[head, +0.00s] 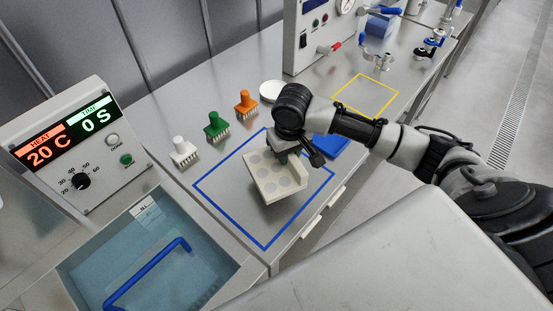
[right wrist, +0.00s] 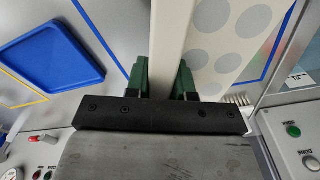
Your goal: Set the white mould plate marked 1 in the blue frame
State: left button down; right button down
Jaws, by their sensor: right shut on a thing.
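The white mould plate (head: 262,182) has round grey recesses and a raised wall on one side. My right gripper (head: 287,157) is shut on that wall. The plate is over the area inside the blue frame (head: 229,218), a square outline on the steel counter. It looks slightly tilted; I cannot tell whether it touches the counter. In the right wrist view, the green fingertips (right wrist: 162,80) pinch the plate's wall, and the recessed face (right wrist: 225,30) lies to the right. No number shows on the plate. My left gripper is not in view.
White (head: 183,151), green (head: 215,125) and orange (head: 246,103) stamps stand left of the frame. A blue tray (head: 331,147) lies at its right. A water bath (head: 200,262) with a blue handle is at front left. A yellow outline (head: 365,95) lies farther back, empty.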

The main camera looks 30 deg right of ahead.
aim_at(277, 162)
jog(key=w+f, duration=0.1)
jog(key=w+a, duration=0.1)
jog(key=w, duration=0.1)
jog(key=shift+f, duration=0.35)
jog(key=shift+w+a+f, duration=0.1)
jog(key=shift+w+f, duration=0.05)
jog(key=shift+f, duration=0.3)
jog(key=shift+f+p, duration=0.45)
jog(key=shift+f, duration=1.35)
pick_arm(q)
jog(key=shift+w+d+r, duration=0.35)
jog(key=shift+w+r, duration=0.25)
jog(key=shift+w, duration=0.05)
pick_arm(e)
jog(key=c, duration=1)
grip_release()
jog(key=shift+f, duration=0.1)
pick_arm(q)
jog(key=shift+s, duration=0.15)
pick_arm(e)
jog(key=shift+o, duration=0.2)
